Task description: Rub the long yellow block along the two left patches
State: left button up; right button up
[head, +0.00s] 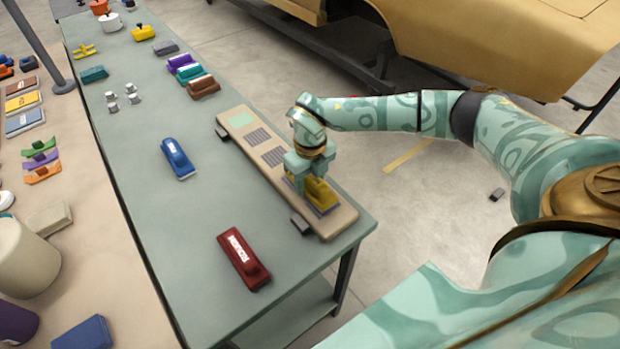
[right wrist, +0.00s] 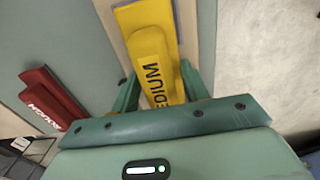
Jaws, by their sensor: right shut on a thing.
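The long yellow block (head: 319,194), marked "MEDIUM" in the right wrist view (right wrist: 152,58), is at the near right end of a long tan board (head: 345,218). My right gripper (head: 307,178) is shut on it from above, with a finger on each side. The block covers much of a dark patch (head: 327,210); contact with the board cannot be told. Farther up-left along the board lie a grey striped patch (head: 273,156), another striped patch (head: 257,137) and a pale green patch (head: 241,119). My left gripper is not in view.
A red block (head: 243,258) and a blue block (head: 178,158) lie on the green table (head: 140,130) left of the board. Dark clamps (head: 300,223) sit at the board's edge. Purple, teal and brown blocks (head: 203,86) stand beyond. The table's right edge is close to the board.

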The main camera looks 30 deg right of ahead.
jog(key=shift+f, duration=0.6)
jog(key=shift+s, duration=0.1)
dwell(1.2)
